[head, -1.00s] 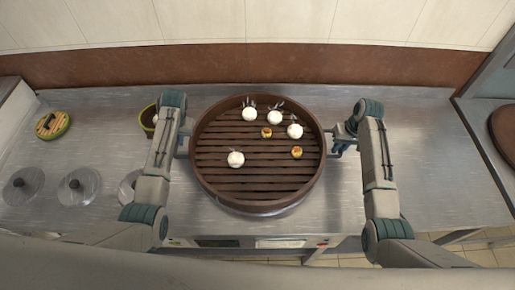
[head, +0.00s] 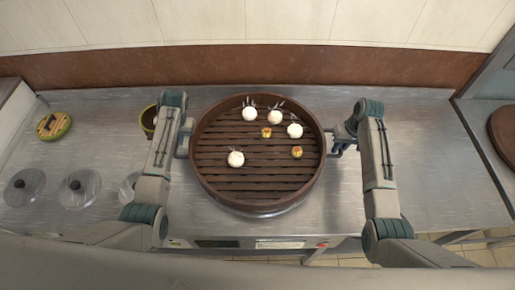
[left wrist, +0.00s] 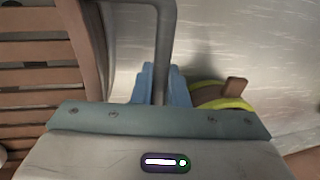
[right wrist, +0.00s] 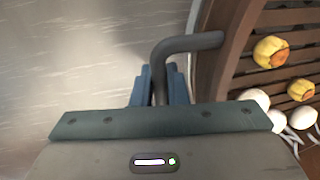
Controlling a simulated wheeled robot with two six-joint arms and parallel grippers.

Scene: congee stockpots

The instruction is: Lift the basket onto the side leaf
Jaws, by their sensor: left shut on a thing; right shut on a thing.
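The basket (head: 257,182) is a large round brown steamer with a slatted floor. It is over the steel counter in the middle of the head view, looking level, with white buns and small yellow pieces inside. My left gripper (head: 184,139) is at its left side, and the left wrist view shows its blue fingers (left wrist: 160,84) shut on a grey bar handle (left wrist: 165,35). My right gripper (head: 339,146) is at its right side, its fingers (right wrist: 159,85) shut on the other handle (right wrist: 190,44). I cannot tell for sure which surface is the side leaf.
The steel counter (head: 425,150) is clear right of my right arm. A brown round thing (head: 506,133) is at the far right edge. Lids (head: 78,188), a green-rimmed round item (head: 53,125) and a small bowl (head: 149,119) are on the left. A wall stands behind.

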